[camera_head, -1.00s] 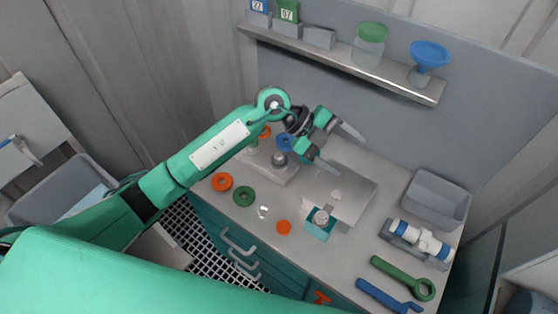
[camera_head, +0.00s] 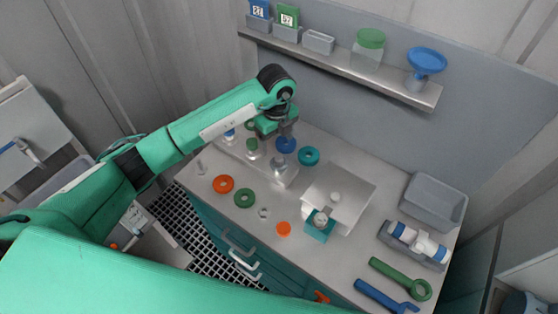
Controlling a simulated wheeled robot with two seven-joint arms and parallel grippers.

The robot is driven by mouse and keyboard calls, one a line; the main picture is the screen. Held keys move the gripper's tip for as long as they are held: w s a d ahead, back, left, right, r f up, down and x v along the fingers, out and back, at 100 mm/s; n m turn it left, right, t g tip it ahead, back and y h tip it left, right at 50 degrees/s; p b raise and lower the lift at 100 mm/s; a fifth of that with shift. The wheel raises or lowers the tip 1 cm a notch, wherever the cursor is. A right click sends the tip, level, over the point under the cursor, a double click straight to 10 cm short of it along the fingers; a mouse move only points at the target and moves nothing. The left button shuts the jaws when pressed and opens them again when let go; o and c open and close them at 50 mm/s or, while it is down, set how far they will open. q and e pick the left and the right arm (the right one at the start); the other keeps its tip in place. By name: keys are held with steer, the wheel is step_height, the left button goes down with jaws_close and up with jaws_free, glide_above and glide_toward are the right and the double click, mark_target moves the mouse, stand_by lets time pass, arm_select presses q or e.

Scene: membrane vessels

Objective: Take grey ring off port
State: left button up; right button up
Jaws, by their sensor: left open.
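A grey knob-like piece (camera_head: 278,162), which looks like the grey ring on its port, sits upright on the pale rack (camera_head: 283,180) on the bench. It is too small to tell the ring from the port. My left gripper (camera_head: 277,143) is open and points down above the rear of the rack, just behind the grey piece. Its fingers are small and partly blend with the rack parts. I cannot tell whether they touch anything. My right gripper is not in view.
A blue-capped piece (camera_head: 285,144) and a green-topped port (camera_head: 252,145) stand close to the gripper. A teal ring (camera_head: 308,155), orange ring (camera_head: 223,184) and green ring (camera_head: 244,197) lie around the rack. A pale box (camera_head: 352,190) stands to the right.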

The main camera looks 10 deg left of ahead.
mark_target(278, 157)
arm_select(q)
step_height(278, 157, down, 3)
steer(key=shift+r, duration=0.2)
steer(key=f+p, duration=0.2)
steer(key=f, duration=0.1)
steer(key=f+p, duration=0.1)
steer(key=shift+s+d+f, duration=0.2)
steer(key=shift+d, duration=0.05)
steer(key=shift+f, duration=0.45)
steer(key=shift+c, duration=0.4)
steer(key=c, duration=1)
